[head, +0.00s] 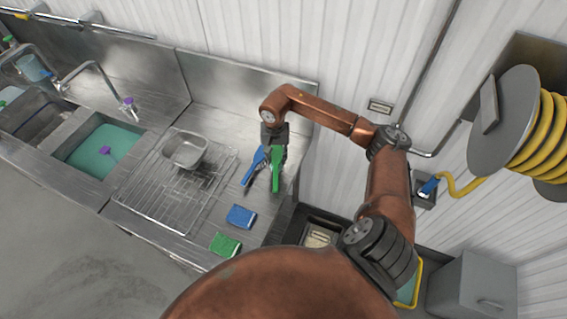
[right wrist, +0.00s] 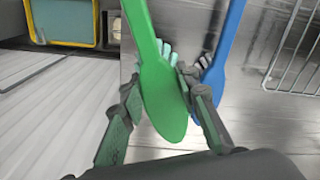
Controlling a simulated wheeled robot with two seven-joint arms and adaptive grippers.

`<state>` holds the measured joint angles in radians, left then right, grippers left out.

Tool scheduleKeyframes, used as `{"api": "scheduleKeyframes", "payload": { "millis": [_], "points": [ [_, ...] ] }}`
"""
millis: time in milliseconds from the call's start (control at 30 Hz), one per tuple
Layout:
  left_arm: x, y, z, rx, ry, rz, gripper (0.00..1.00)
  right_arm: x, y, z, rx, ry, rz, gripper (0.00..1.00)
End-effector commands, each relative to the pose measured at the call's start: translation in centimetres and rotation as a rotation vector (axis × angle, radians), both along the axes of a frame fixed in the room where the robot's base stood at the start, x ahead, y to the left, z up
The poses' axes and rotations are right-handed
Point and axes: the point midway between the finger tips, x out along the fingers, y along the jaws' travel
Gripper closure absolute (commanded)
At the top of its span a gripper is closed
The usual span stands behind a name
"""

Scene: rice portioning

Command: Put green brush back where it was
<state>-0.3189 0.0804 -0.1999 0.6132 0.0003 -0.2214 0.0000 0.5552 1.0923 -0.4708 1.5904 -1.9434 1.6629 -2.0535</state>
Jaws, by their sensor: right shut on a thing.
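The green brush (head: 277,172) is at my right gripper (head: 274,142), over the right end of the steel counter (head: 225,125). In the right wrist view, the gripper (right wrist: 158,84) is shut on the green brush (right wrist: 163,100), with its fingers on either side of the flat green part. Pale bristles show behind it. A blue brush (head: 254,165) lies just left of the green one on the counter; it also shows in the right wrist view (right wrist: 224,50). I cannot tell whether the green brush touches the counter. My left gripper is not in view.
A wire rack (head: 150,196) with a metal pan (head: 187,151) lies left of the brushes. A blue sponge (head: 241,216) and a green sponge (head: 225,244) lie nearer the front edge. A sink (head: 78,157) is farther left. The wall (head: 370,50) stands close behind.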

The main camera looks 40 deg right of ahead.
Motion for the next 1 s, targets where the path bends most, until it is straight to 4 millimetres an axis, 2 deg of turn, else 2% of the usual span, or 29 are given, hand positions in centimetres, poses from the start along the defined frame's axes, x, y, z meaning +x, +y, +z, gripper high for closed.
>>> {"api": "scheduleKeyframes", "payload": {
  "millis": [67, 133, 300, 400, 533, 700, 1000],
  "points": [
    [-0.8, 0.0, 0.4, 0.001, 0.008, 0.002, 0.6, -0.1, -0.8, -1.3, 0.003, 0.004, -0.003, 1.0],
    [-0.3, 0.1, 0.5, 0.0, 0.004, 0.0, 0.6, -0.2, -1.5, -2.0, 0.003, 0.0, -0.004, 1.0],
    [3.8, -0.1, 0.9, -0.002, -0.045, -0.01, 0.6, -0.6, -2.3, -2.9, 0.002, -0.001, -0.003, 1.0],
    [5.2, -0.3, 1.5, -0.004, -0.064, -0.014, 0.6, -0.8, -2.9, -4.1, 0.003, 0.002, -0.003, 1.0],
    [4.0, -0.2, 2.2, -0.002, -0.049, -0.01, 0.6, -0.7, -2.7, -5.8, 0.006, 0.002, -0.002, 1.0],
    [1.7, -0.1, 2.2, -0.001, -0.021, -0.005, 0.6, -0.5, -2.9, -6.7, 0.001, -0.002, -0.002, 1.0],
    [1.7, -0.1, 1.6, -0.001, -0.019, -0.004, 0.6, -0.6, -2.9, -7.1, 0.001, -0.001, -0.002, 1.0]
  ]
}}
